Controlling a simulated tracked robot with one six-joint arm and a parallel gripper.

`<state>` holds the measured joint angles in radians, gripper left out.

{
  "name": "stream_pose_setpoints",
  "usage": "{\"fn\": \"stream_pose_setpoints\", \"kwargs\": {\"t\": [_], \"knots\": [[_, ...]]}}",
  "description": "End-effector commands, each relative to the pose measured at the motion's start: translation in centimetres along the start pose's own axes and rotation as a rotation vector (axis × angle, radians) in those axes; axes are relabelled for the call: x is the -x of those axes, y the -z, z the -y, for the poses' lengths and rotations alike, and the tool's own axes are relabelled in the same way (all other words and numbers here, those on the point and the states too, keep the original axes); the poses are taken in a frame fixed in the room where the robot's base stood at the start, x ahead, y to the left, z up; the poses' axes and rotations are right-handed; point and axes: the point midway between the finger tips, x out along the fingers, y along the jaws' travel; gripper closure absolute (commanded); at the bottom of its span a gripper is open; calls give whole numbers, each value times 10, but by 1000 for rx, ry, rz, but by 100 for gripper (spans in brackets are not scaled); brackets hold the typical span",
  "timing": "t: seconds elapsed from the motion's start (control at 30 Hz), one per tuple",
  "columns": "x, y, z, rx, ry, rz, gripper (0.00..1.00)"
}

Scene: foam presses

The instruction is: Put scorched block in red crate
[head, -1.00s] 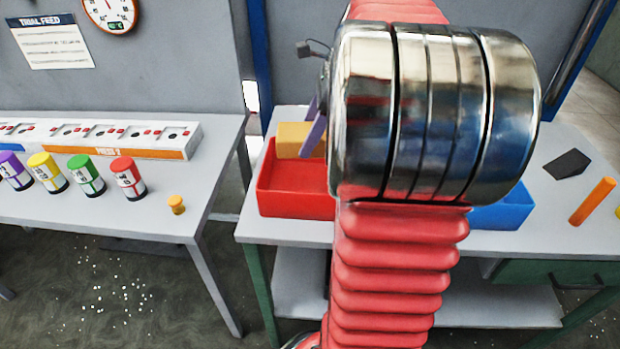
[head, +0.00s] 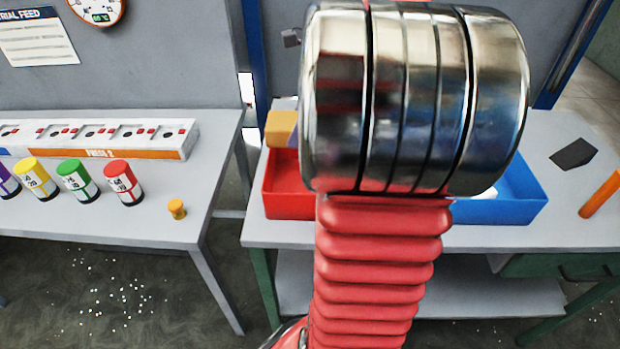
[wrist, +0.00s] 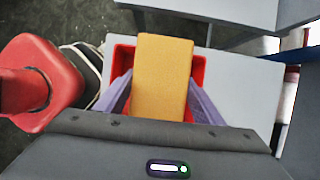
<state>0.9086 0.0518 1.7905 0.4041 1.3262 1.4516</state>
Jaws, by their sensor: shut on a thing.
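A yellow-orange block (head: 280,128) shows at the back left of the red crate (head: 290,206) in the head view, partly hidden by my arm. In the wrist view the block (wrist: 163,72) lies between the purple fingers of my gripper (wrist: 160,92), which is shut on it. The red crate (wrist: 123,58) shows beneath and on both sides of the block there. I see no clear scorch mark on its visible faces. How high the block is above the crate floor is hard to tell.
A blue crate (head: 500,208) stands right of the red one, partly behind my arm. A dark wedge (head: 573,153) and an orange cylinder (head: 600,194) lie on the right of the table. Several colored canisters (head: 123,183) stand on the left table.

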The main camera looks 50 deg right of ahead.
Motion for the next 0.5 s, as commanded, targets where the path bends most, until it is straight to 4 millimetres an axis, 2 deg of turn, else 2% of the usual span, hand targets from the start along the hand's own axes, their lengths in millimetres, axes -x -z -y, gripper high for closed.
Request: {"fn": "stream_pose_setpoints", "kwargs": {"t": [0.5], "knots": [[-91,38,0,-3,-3,0,60]]}}
